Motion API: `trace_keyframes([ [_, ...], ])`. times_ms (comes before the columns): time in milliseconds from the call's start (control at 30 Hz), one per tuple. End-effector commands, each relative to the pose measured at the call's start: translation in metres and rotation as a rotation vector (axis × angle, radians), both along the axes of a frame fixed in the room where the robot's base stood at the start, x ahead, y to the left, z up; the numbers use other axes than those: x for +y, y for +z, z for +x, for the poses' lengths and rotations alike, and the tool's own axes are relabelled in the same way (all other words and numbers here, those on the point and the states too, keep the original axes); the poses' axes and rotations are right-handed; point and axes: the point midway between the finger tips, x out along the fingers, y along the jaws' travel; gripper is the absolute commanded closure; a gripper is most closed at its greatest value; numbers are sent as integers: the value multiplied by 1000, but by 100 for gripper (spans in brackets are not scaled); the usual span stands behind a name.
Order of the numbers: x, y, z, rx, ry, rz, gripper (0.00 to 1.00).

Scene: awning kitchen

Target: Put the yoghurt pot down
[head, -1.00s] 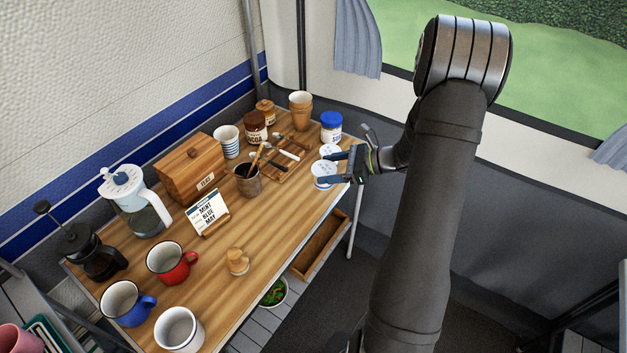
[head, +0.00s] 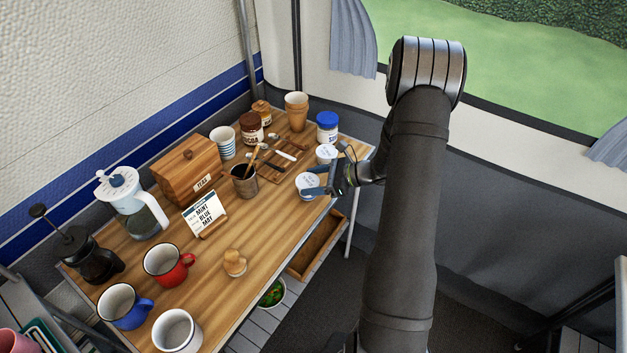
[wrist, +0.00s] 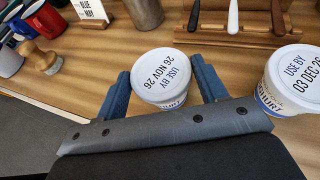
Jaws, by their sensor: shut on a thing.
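A white yoghurt pot (head: 306,181) with a lid reading "USE BY 26 NOV 26" is between the blue fingers of my gripper (head: 315,181), near the table's right edge. In the wrist view the pot (wrist: 162,75) sits upright with a finger on each side. My gripper (wrist: 161,82) is shut on it. Whether its base touches the table is hidden. A second yoghurt pot (head: 326,153), its lid reading "03 DEC 26", stands apart farther back; it also shows at the right of the wrist view (wrist: 292,80).
The wooden table (head: 268,215) has bare room left of the held pot. A wooden cutlery tray (head: 292,158), a mug of utensils (head: 244,180) and a blue-lidded jar (head: 327,127) stand nearby. A card stand (head: 205,214) and a wooden-handled brush (head: 234,263) are farther left.

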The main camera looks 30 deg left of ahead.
Motion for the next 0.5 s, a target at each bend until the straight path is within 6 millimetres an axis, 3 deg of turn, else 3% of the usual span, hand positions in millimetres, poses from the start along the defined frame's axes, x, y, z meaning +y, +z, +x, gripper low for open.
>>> trace_keyframes([
  [33, 0, -2, 0, 1, 0, 0, 61],
  [67, 0, -2, 0, 1, 0, 0, 31],
  [167, 0, -2, 0, 1, 0, 0, 13],
  [500, 0, 2, 0, -1, 0, 0, 13],
])
